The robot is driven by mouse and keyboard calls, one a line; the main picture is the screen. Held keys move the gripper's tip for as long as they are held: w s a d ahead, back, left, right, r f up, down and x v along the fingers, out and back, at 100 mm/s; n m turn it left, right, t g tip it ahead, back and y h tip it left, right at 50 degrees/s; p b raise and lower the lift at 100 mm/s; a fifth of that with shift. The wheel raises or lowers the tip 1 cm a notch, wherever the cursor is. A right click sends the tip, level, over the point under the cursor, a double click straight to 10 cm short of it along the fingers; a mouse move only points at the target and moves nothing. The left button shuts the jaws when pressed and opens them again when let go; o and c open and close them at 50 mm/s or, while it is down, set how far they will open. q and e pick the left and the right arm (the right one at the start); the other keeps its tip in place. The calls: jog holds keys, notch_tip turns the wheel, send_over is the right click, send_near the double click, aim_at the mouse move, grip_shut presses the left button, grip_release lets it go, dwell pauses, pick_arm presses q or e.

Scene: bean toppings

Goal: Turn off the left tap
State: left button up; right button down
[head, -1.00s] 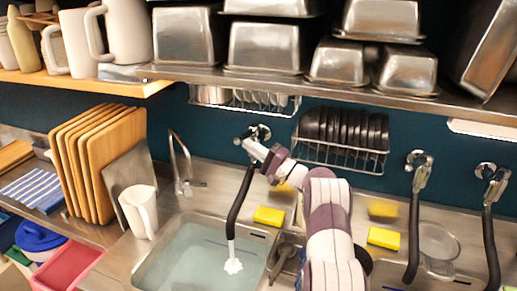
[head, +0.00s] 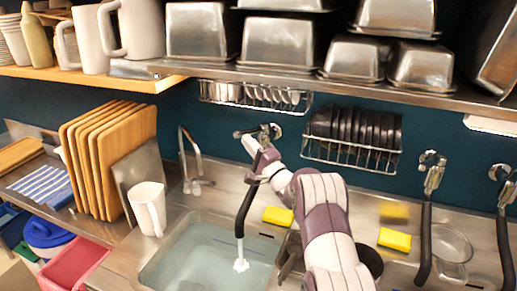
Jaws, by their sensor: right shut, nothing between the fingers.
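The left tap (head: 267,131) is a metal wall-mounted fitting with a dark hose (head: 244,208) hanging down from it. Water runs from the hose end and makes a white splash (head: 240,265) in the filled sink (head: 190,262). My right arm reaches up from the lower right. Its right gripper (head: 253,149) is shut and empty, just below and in front of the tap, hiding part of the tap body and upper hose. I cannot tell whether it touches the tap. My left gripper is not in view.
A dish rack with dark plates (head: 350,140) hangs right of the tap, below a metal shelf (head: 300,85). A slim faucet (head: 187,160) and white pitcher (head: 147,208) stand left of the sink. Two more taps (head: 432,170) hang at the right.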

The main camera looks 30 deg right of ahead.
jog(key=shift+w+a+m+h+b, duration=0.3)
jog(key=shift+w+a+h+b, duration=0.2)
jog(key=shift+w+h+b, duration=0.3)
jog(key=shift+r, duration=0.1)
